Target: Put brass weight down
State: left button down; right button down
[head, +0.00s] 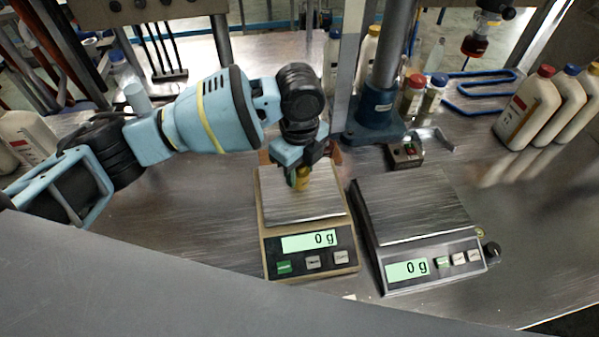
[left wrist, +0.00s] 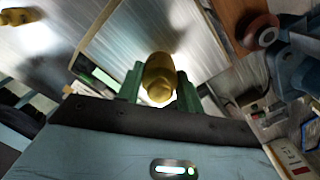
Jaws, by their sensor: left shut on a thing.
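My left gripper (head: 302,178) is over the plate of the beige left scale (head: 262,232). It is shut on a brass weight (head: 303,184), which looks upright, low over the plate; whether it touches the plate I cannot tell. In the left wrist view the brass weight (left wrist: 160,76) sits between the green fingers, with the brushed plate behind it. The left scale's display (head: 310,242) reads 0 g. My right gripper is not in view.
A dark grey scale (head: 415,205), also reading 0 g, stands right of the left scale with an empty plate. A blue stand base (head: 372,118) and a small box with buttons (head: 405,154) are behind. White bottles (head: 530,110) stand at the right.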

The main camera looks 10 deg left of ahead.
pick_arm(q)
jog(key=shift+f, duration=0.85)
jog(key=shift+f, duration=0.15)
jog(key=c, duration=0.9)
grip_release()
notch_tip(320, 180, up, 12)
jog(key=shift+r+p, duration=0.1)
jog(key=shift+p, duration=0.3)
